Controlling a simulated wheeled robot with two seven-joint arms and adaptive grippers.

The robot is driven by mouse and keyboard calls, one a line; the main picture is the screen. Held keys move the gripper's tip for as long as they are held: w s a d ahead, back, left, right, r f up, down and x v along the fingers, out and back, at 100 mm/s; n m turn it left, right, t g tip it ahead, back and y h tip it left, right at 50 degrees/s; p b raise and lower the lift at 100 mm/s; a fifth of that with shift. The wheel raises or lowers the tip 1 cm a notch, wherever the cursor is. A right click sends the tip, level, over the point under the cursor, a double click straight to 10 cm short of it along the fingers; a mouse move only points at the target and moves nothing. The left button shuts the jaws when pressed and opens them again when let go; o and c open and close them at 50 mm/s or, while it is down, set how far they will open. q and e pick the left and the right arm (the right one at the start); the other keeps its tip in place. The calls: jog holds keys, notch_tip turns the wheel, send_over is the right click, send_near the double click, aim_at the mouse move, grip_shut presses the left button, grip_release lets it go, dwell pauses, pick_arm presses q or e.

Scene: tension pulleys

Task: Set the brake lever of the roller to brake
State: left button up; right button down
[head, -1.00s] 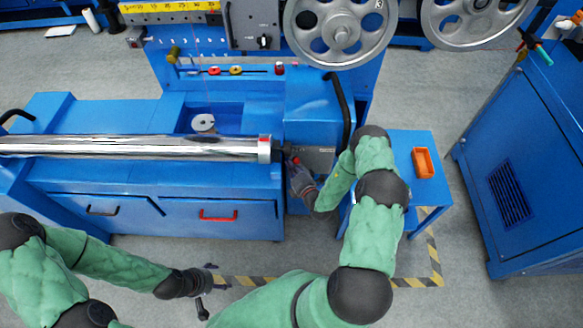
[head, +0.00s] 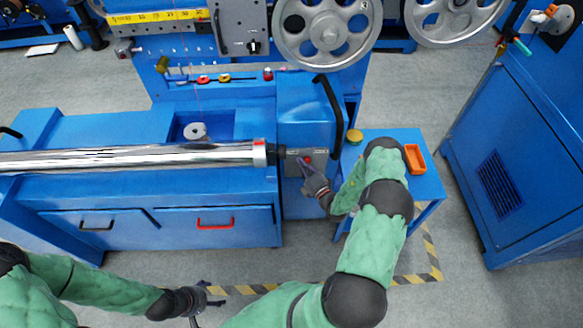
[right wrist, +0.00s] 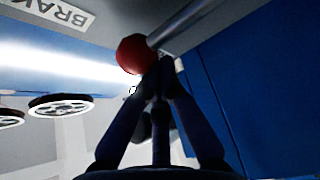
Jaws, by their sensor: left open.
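The roller (head: 130,157) is a long shiny cylinder lying across the blue machine. In the right wrist view the red knob (right wrist: 136,54) sits on a metal rod, near a label (right wrist: 55,11) reading "BRAK", cut off by the frame edge. My right gripper (head: 303,166) is at the knob. Its fingertips (right wrist: 157,68) are together, right beside the ball; I cannot tell whether they touch. My left gripper (head: 208,296) is open and empty, low over the floor.
A curved black handle (head: 331,110) rises right of the lever plate. A blue side table (head: 426,187) holds an orange bin (head: 414,158) and a yellow round item (head: 354,136). Large grey wheels (head: 328,32) stand above. A blue cabinet (head: 510,150) stands at the right.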

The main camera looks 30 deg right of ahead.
aim_at(309, 162)
jog(key=s+d, duration=0.1)
jog(key=d, duration=0.2)
jog(key=shift+s+r, duration=0.1)
jog(key=shift+s, duration=0.25)
pick_arm(q)
jog(key=shift+f+b, duration=0.3)
jog(key=shift+b, duration=0.05)
pick_arm(e)
jog(key=shift+s+d+f, duration=0.25)
jog(key=shift+s+d, duration=0.3)
jog(key=shift+d, duration=0.2)
jog(key=shift+s+d+f, duration=0.2)
jog(key=shift+s+d, duration=0.3)
jog(key=shift+d, duration=0.25)
jog(key=shift+d, duration=0.1)
jog(key=shift+s+f, duration=0.1)
